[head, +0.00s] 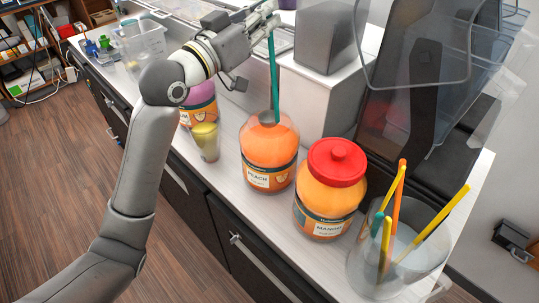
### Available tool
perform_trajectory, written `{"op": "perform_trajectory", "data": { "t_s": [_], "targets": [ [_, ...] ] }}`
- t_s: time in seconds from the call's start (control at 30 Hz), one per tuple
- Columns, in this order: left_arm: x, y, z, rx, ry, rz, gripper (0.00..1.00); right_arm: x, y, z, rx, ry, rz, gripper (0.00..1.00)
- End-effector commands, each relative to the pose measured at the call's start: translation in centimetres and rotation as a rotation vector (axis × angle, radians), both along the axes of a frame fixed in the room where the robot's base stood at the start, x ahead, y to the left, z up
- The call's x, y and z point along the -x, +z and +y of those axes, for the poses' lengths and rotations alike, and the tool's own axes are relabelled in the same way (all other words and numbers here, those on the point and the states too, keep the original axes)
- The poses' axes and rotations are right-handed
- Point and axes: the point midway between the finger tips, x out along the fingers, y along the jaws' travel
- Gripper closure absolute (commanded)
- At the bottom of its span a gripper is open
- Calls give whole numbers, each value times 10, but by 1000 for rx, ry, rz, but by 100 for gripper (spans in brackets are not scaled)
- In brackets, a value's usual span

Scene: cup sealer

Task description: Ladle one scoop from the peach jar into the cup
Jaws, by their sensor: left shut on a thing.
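The peach jar (268,148), clear with orange contents and a "PEACH" label, stands open on the counter. My left gripper (268,24) is shut on the upper part of the teal ladle handle (274,80), above the jar. The handle runs down nearly upright to the jar's mouth. My right gripper is not in view.
A mango jar (322,195) with a red lid (337,162) stands right of the peach jar. A clear container (363,272) holds several coloured ladles or sticks. A purple-topped jar (203,110) is behind the cup. White and grey boxes (318,98) stand behind the peach jar.

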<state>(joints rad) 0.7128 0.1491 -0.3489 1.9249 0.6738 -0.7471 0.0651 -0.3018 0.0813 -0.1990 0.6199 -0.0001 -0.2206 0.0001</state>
Motion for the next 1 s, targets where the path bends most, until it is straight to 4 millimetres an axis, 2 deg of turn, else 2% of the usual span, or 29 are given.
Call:
{"op": "perform_trajectory", "data": {
  "t_s": [0.27, 1.0],
  "targets": [
    [0, -23, 0, -1, 0, 1, 100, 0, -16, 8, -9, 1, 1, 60],
    [0, -75, 0, -1, 0, 1, 100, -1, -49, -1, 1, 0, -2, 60]
  ]
}}
